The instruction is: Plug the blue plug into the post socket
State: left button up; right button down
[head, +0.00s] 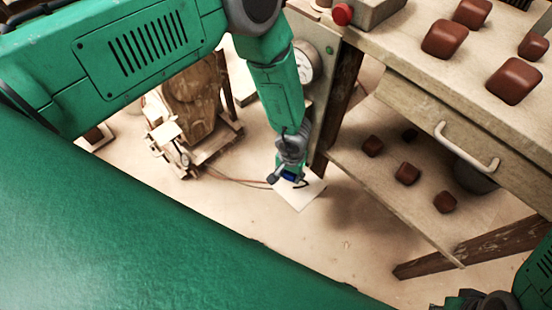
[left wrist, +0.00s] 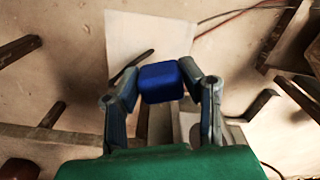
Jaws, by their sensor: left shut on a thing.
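The blue plug (head: 291,178) is held low, near the foot of the post, above a pale square sheet (head: 304,196) on the floor. It also shows in the left wrist view (left wrist: 160,83), between the two fingertips. My left gripper (head: 286,174) is shut on it. A short dark cord end shows beside the plug. The post (head: 317,100) carries a round gauge (head: 304,62) and a green button (head: 329,50); I cannot make out its socket. Part of my right gripper (head: 467,300) shows at the bottom right edge, its fingers mostly cut off.
A bench (head: 410,65) with several red-brown tiles and a drawer handle (head: 466,147) stands right of the post. A lower shelf (head: 385,185) holds more tiles. A red button (head: 342,14) tops the post area. A wooden stand (head: 190,110) and thin cables lie left. Floor in front is clear.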

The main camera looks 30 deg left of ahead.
aim_at(296, 190)
pick_arm(q)
jog(key=d+f, duration=0.1)
jog(key=w+d+f, duration=0.1)
jog(key=shift+d+f, duration=0.15)
jog(key=shift+f, duration=0.15)
jog(key=shift+f+b, duration=1.85)
jog(key=shift+f, duration=0.5)
jog(key=o, duration=1.2)
jog(key=shift+o, duration=0.2)
jog(key=shift+s, duration=0.1)
jog(key=shift+r, duration=0.1)
